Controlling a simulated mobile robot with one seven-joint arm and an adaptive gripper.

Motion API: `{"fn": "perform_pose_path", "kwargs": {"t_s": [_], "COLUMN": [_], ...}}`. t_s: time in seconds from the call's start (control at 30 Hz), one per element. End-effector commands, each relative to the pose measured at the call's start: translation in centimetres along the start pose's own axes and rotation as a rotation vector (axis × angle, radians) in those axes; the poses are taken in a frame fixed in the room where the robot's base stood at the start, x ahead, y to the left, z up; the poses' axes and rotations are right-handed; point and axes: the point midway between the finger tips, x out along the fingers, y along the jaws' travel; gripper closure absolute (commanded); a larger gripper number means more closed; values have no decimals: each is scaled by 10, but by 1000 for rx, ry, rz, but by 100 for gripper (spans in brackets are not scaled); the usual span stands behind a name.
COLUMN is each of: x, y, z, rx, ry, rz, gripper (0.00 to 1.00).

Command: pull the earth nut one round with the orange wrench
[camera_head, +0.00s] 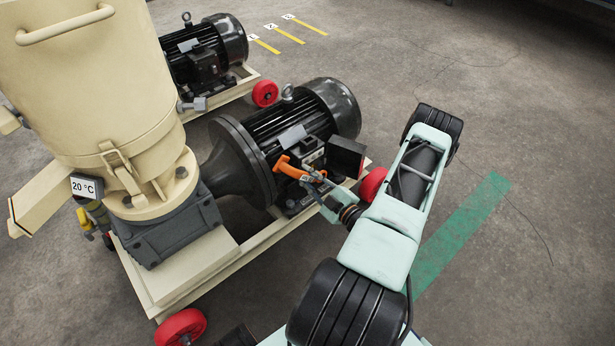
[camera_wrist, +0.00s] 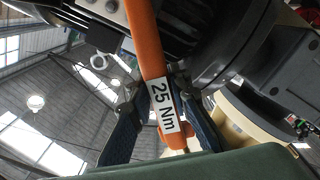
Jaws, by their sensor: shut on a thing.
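The orange wrench (camera_head: 288,168) is at the side of the near black motor (camera_head: 300,120), below its terminal box (camera_head: 312,152). In the wrist view the wrench (camera_wrist: 151,45) runs from the top edge down between my fingers, with a white "25 Nm" label on it. My gripper (camera_head: 318,183) is shut on the wrench; its two blue-grey fingers also show in the wrist view (camera_wrist: 156,98), one on each side of the handle. I cannot make out the earth nut in either view, nor whether the wrench sits on it.
The cream pellet mill (camera_head: 95,85) with a "20 °C" tag stands left of the motor on a cream frame (camera_head: 240,255) with red wheels. A second black motor (camera_head: 205,50) is behind. Open concrete floor with a green stripe (camera_head: 460,232) lies to the right.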

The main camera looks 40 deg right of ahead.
Motion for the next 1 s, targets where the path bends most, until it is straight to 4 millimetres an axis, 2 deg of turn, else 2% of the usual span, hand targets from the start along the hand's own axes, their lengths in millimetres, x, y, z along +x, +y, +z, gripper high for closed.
{"fn": "perform_pose_path", "kwargs": {"t_s": [1.0], "x": [12], "y": [1], "z": [-2], "rx": [-1], "ry": [4], "rz": [3], "gripper": [100]}}
